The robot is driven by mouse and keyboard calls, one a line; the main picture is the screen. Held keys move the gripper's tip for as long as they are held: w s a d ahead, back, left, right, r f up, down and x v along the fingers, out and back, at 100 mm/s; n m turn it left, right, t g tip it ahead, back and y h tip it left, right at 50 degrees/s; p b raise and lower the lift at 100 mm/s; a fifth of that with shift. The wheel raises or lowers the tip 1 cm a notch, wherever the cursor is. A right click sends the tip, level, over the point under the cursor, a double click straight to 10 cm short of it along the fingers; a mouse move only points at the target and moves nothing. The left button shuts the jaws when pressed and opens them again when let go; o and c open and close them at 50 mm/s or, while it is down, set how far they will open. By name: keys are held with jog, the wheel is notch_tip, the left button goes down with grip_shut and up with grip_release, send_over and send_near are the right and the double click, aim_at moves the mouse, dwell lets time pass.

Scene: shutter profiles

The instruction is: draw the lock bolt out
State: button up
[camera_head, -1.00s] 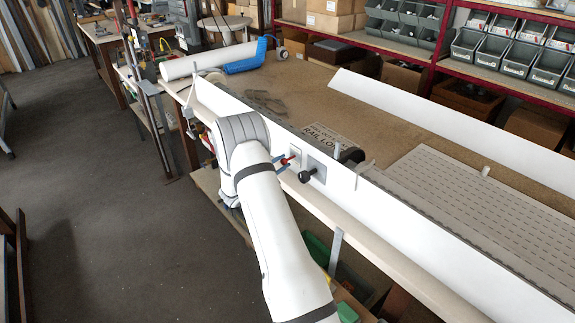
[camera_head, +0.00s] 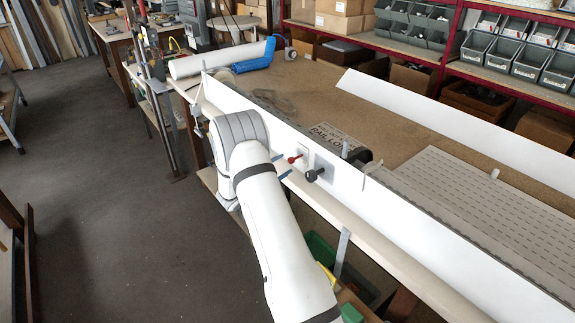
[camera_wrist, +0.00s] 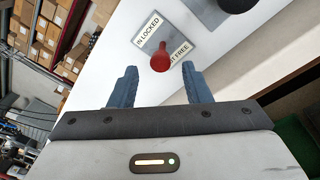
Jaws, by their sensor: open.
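The lock bolt has a red knob (camera_head: 294,158) that sticks out from a small pale plate on the upright white profile (camera_head: 400,200). In the wrist view the red knob (camera_wrist: 160,61) stands before a label (camera_wrist: 149,28) reading "IN LOCKED" and, partly covered, "OUT FREE". My gripper (camera_head: 282,166) is open, its blue fingers apart and empty. In the wrist view my gripper (camera_wrist: 161,71) has one finger on each side of the knob's line, the knob just beyond the tips. I see no contact. How far the bolt is drawn cannot be told.
A black knob (camera_head: 312,175) on a grey plate sits close right of the red one. A grey clamp (camera_head: 342,250) stands at the bench's front edge. Behind the profile lie a perforated mat (camera_head: 470,190) and another white profile (camera_head: 440,105). The floor at left is clear.

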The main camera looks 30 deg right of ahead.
jog(key=b+v, duration=0.1)
jog(key=v, duration=0.4)
dwell(0.4)
